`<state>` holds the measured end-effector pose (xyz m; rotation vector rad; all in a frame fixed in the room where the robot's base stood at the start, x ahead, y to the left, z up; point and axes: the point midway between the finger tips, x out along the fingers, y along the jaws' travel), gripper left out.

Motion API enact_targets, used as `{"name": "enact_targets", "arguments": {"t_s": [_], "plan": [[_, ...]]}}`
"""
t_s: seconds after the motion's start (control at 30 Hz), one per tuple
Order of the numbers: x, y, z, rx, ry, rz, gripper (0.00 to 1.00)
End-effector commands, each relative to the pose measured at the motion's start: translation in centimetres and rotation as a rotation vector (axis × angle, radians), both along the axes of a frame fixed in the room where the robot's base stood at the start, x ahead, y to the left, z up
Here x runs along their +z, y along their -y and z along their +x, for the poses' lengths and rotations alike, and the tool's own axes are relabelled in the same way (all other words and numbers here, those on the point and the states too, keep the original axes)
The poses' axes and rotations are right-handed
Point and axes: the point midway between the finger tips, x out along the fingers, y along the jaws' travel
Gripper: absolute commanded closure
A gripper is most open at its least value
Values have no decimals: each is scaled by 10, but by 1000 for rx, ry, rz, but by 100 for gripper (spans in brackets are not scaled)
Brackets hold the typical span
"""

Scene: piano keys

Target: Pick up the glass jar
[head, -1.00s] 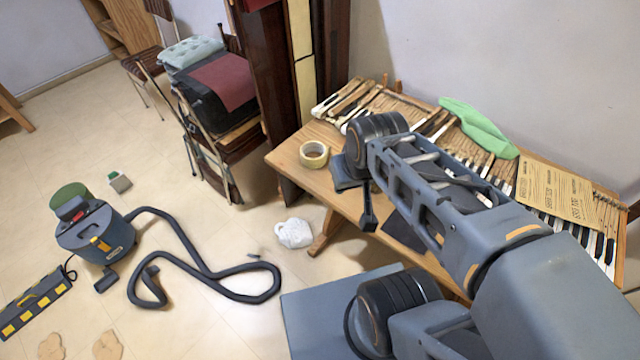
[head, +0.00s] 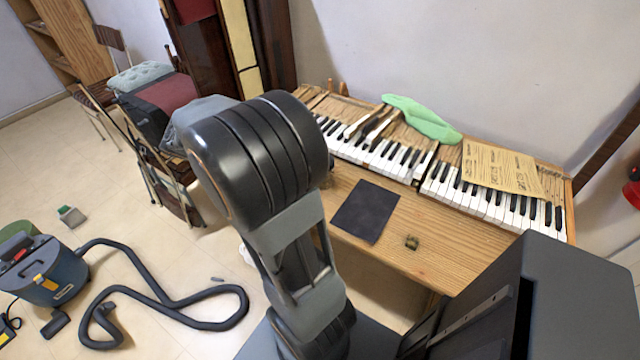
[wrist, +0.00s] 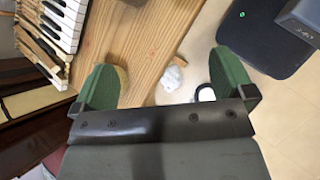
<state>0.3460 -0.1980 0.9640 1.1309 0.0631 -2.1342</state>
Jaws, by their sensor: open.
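I cannot make out a glass jar for certain in either view. A small brownish object (head: 411,242) stands on the wooden table (head: 470,262) in the head view, too small to identify. My gripper (wrist: 166,78) shows in the wrist view with its two green fingers wide apart and nothing held between them. The left finger is over the table edge, and the right one is over the floor side. A small white-topped object (wrist: 206,94) by the right finger is partly hidden and unclear. In the head view my arm hides the gripper and the table's left end.
Piano keys (head: 490,203) line the back of the table, with a green cloth (head: 425,120) and printed paper (head: 500,168). A dark sheet (head: 366,211) lies in front. A white crumpled thing (wrist: 174,78) is on the floor. A vacuum cleaner (head: 45,272) stands at left.

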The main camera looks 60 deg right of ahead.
Motion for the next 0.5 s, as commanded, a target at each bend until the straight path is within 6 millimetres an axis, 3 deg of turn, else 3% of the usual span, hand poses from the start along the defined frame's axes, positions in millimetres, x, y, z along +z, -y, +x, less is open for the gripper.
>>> {"name": "enact_targets", "arguments": {"t_s": [0.03, 0.2, 0.37, 0.5], "plan": [[-19, 21, 3, 18, -104, -31, 0], [-36, 70, 10, 76, -372, -106, 0], [-44, 95, 10, 96, -503, -135, 0], [-53, 115, -3, 99, -538, -141, 0]]}}
